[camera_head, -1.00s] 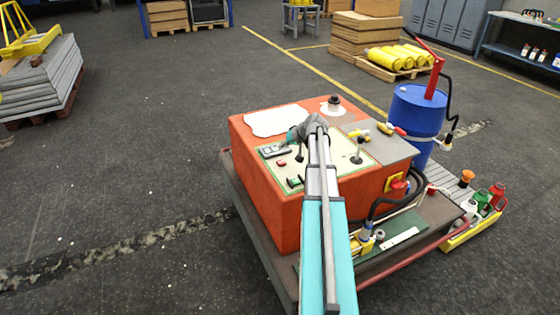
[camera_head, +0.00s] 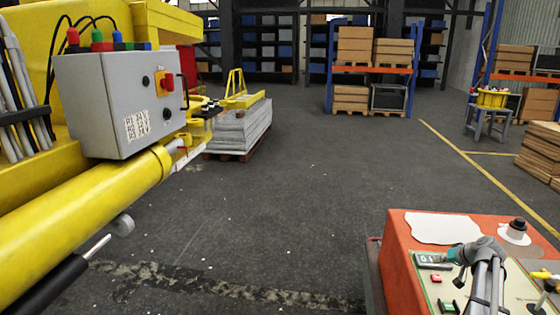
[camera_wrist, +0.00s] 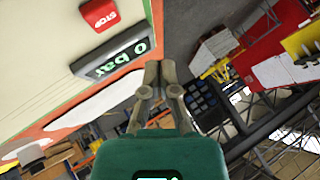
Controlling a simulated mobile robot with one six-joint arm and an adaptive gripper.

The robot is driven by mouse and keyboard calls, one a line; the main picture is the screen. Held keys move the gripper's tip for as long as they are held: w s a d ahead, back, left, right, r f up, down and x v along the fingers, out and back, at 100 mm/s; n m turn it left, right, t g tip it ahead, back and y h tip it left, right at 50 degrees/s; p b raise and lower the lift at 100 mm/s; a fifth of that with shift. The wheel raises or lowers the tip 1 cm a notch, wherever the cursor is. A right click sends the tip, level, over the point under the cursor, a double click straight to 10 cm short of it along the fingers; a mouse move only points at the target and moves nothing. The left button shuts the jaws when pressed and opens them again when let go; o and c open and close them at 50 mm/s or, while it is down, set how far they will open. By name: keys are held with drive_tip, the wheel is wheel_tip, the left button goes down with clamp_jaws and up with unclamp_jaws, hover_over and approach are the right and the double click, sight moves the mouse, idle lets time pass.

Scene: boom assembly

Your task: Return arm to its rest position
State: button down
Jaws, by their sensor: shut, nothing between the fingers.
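My gripper (camera_wrist: 162,78) is shut and empty in the wrist view, its two fingers close together. Beside it is the control panel's display (camera_wrist: 115,58), which reads "0 bar", and a red STOP button (camera_wrist: 99,14). In the head view my arm reaches over the orange control box (camera_head: 400,262) at the lower right, and my gripper (camera_head: 456,254) is by the display (camera_head: 433,261). The fingertips are too small there to tell whether they touch the panel.
A yellow boom (camera_head: 95,213) with a grey electrical box (camera_head: 110,105) fills the left. Grey slabs (camera_head: 238,130) stand on a pallet behind it. Racks with boxes (camera_head: 370,72) stand at the back. The floor between the boom and the control box is clear.

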drive_tip(key=s+a+r+n+g+p, duration=0.1)
drive_tip(key=s+a+g+p, duration=0.1)
drive_tip(key=a, duration=1)
drive_tip(key=s+a+r+n+g+p, duration=0.1)
drive_tip(key=s+a+g+p, duration=0.15)
drive_tip(key=a, duration=1.05)
drive_tip(key=s+a+r+n+g+h+p, duration=0.1)
drive_tip(key=s+a+g+p, duration=0.1)
drive_tip(key=s+a, duration=0.4)
drive_tip(key=s+a+r+n+g+h+p, duration=0.1)
drive_tip(key=s+a+r+h+p, duration=0.1)
drive_tip(key=s+a, duration=0.4)
drive_tip(key=a+p, duration=0.1)
drive_tip(key=a, duration=0.4)
drive_tip(key=shift+a+g+h+p, duration=0.25)
drive_tip(key=shift+g+h+p, duration=0.05)
drive_tip(key=shift+g+p, duration=0.1)
drive_tip(key=shift+d+r, duration=0.1)
drive_tip(key=shift+d, duration=0.05)
